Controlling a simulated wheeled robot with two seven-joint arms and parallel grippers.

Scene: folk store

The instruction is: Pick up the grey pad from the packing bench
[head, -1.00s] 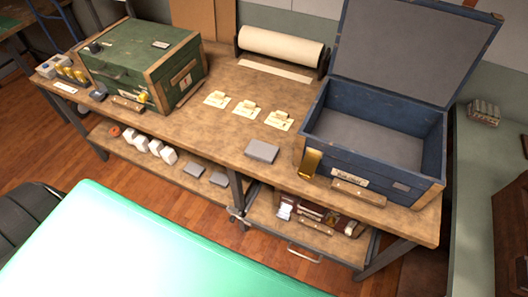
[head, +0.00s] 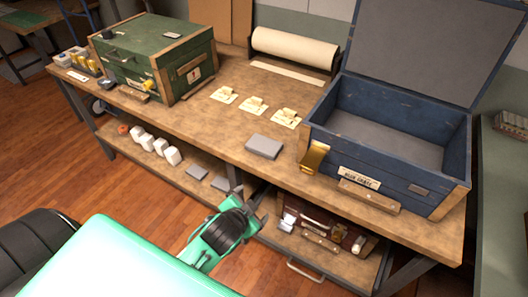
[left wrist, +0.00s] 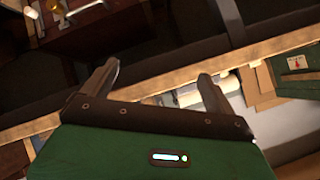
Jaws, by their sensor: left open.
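The grey pad (head: 264,146) lies flat on the wooden packing bench (head: 200,118), near its front edge and left of the open blue crate. My left gripper (head: 258,200) is in front of the bench, lower than the pad in the head view and apart from it. Its fingers are spread and empty; in the left wrist view the two fingers (left wrist: 160,85) also stand apart, with the bench edge beyond them. The pad cannot be made out in the left wrist view. My right gripper does not show.
An open blue crate (head: 330,150) stands at the bench's right, a closed green crate (head: 150,65) at its left. Paper cards (head: 252,105) lie behind the pad. A lower shelf (head: 150,170) holds white blocks and two grey pads (head: 197,172). An open drawer (head: 290,252) juts out at the right.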

